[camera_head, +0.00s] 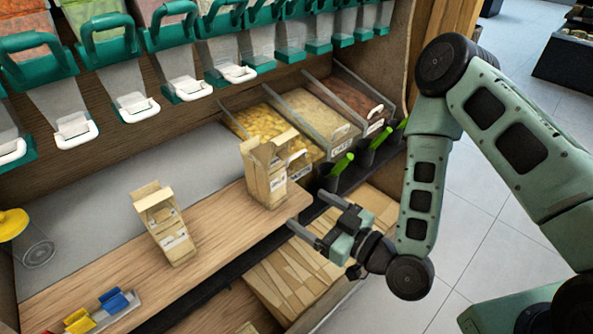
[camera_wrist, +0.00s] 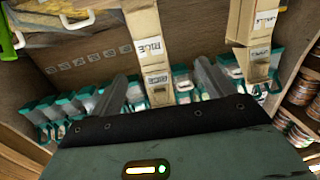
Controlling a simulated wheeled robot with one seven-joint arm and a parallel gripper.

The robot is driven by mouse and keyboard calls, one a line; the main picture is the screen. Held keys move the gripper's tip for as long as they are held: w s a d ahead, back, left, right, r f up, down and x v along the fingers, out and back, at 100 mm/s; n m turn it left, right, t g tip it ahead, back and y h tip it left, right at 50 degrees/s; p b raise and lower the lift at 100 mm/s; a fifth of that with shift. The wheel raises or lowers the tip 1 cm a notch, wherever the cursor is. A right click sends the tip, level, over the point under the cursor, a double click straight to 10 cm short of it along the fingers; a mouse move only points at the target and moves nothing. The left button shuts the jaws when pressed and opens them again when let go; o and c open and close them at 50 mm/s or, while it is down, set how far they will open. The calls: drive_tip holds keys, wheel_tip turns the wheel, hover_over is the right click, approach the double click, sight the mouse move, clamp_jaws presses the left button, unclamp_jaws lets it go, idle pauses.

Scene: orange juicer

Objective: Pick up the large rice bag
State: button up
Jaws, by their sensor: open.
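Two tan paper bags with white labels stand upright with open tops on the wooden counter. The right bag (camera_head: 263,185) stands near the bins and looks the larger; the left bag (camera_head: 167,232) stands nearer the counter's middle. In the wrist view, which is upside down, the right bag (camera_wrist: 146,25) carries a label reading RICE and lies ahead, between the finger lines. The left bag (camera_wrist: 252,58) is to its right there; its label is hard to read. My gripper (camera_head: 304,208) is open and empty, off the counter's front edge, apart from the right bag. Its fingers (camera_wrist: 160,72) show in the wrist view.
Food bins (camera_head: 262,122) with green scoops (camera_head: 341,164) stand right of the right bag. Green-handled dispensers (camera_head: 105,45) hang above. A tray with blue and yellow clips (camera_head: 100,314) is at front left, a yellow disc (camera_head: 12,224) at far left. Flat paper bags (camera_head: 295,280) lie below the counter.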

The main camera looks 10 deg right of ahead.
sight(277, 181)
drive_tip(key=shift+t, duration=0.3)
drive_tip(key=b+x, duration=0.1)
drive_tip(key=x, duration=0.2)
drive_tip(key=b+x, duration=0.1)
drive_tip(key=x, duration=0.3)
drive_tip(key=d+b+x, duration=0.1)
drive_tip(key=x, duration=0.3)
drive_tip(key=shift+w+f, duration=0.1)
drive_tip(key=shift+w, duration=0.4)
drive_tip(key=shift+f+x, duration=0.25)
drive_tip(key=shift+x, duration=1.25)
drive_tip(key=shift+f+x, duration=0.2)
drive_tip(key=shift+x, duration=1.3)
drive_tip(key=shift+w+d, duration=0.1)
drive_tip(key=shift+d, duration=0.1)
drive_tip(key=c, duration=1.1)
drive_tip(key=shift+c, duration=1.4)
drive_tip(key=shift+r, duration=0.1)
drive_tip(key=shift+r, duration=0.1)
